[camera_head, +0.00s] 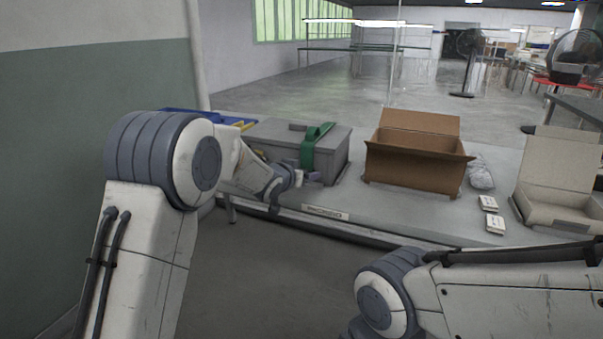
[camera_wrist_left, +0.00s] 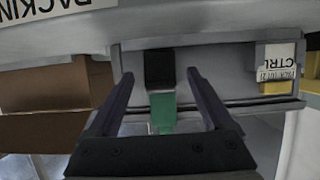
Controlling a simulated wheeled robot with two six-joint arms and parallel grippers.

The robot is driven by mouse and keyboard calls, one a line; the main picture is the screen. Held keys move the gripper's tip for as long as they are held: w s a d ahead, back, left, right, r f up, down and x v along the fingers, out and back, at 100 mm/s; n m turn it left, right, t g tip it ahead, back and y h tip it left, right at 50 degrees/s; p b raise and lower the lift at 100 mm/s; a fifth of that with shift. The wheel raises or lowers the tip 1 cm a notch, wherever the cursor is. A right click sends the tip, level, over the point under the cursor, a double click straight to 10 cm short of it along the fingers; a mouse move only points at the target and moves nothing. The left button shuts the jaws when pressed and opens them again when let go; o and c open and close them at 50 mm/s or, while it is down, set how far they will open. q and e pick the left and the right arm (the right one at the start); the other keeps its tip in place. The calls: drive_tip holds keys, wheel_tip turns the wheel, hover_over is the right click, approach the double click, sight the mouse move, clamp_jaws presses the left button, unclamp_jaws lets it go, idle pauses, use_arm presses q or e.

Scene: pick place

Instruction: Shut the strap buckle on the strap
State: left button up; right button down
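A grey lidded box (camera_head: 270,134) stands on the worktable with a green strap (camera_head: 318,137) running over its lid and down its front. In the left wrist view the green strap (camera_wrist_left: 163,112) shows with a black buckle (camera_wrist_left: 159,68) at its end, against the grey box wall. My left gripper (camera_head: 313,177) is in front of the box, low by the strap. In the wrist view its two fingers (camera_wrist_left: 160,76) are apart, one on each side of the strap and buckle, and grip nothing. I cannot tell whether the buckle is latched. My right gripper is out of view.
An open cardboard box (camera_head: 415,165) stands right of the grey box, with small white cartons (camera_head: 492,213) and an open pale box (camera_head: 560,190) farther right. A blue bin (camera_head: 190,111) is behind my left arm. A label (camera_wrist_left: 281,62) is on the grey box.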

use_arm(q)
drive_tip(key=p+v, duration=0.1)
drive_tip(key=v, duration=0.9)
drive_tip(key=shift+s, duration=0.2)
drive_tip(key=shift+a+r, duration=0.1)
drive_tip(key=shift+r, duration=0.05)
